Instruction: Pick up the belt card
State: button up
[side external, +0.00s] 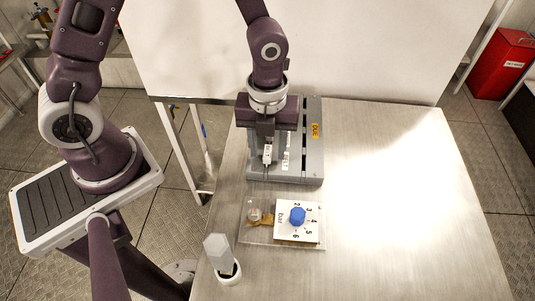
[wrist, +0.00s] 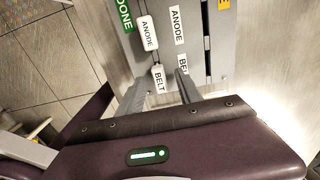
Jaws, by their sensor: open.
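The belt card (wrist: 159,79) is a small white tag marked BELT, on the grey board (wrist: 205,90) in the wrist view. My gripper (wrist: 162,76) is open, with one finger on each side of the card. Whether the fingers touch it cannot be told. A white card marked ANODE (wrist: 148,33) is just beyond it. In the side view my gripper (side external: 267,146) points down over the board (side external: 312,165); a white card (side external: 267,154) shows at its fingers, its lettering too small to read.
The board has a green DONE label (wrist: 124,14) and a yellow DUE label (side external: 315,130). A panel with a blue knob (side external: 297,216) lies in front of the board. A pale post (side external: 217,248) stands at the table's near-left edge. The table's right side (side external: 400,200) is clear.

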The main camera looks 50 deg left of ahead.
aim_at(268, 151)
grip_shut()
notch_tip(268, 151, up, 9)
jog(key=w+d, duration=0.5)
jog(key=shift+w+d+r, duration=0.35)
